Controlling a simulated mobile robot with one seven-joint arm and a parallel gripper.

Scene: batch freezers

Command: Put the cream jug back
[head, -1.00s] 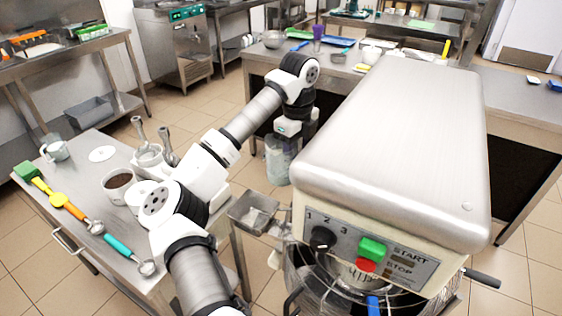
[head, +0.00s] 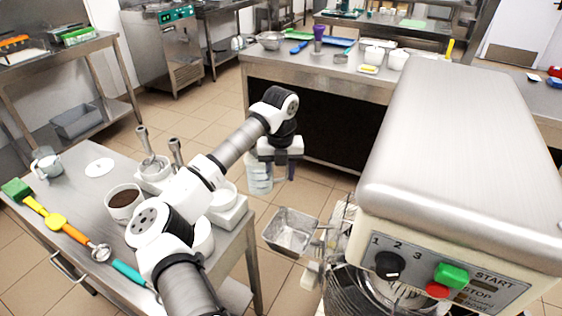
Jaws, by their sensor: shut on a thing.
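My gripper (head: 274,168) points down over the floor between the left table and the back counter. It is shut on a clear, pale jug (head: 259,176), which hangs upright below the wrist. The jug's handle and the exact grip are hard to make out. A second glass jug with whitish contents (head: 46,164) stands at the far left of the left table (head: 75,188). A flat white disc (head: 99,167) lies bare on that table, right of this second jug.
A large mixer (head: 455,150) fills the right side, with a metal tray (head: 290,232) beside it. The left table also holds a cup of dark contents (head: 124,202), metal-handled tools (head: 150,160) and colourful utensils (head: 75,236). The back counter (head: 300,65) carries bowls and tools.

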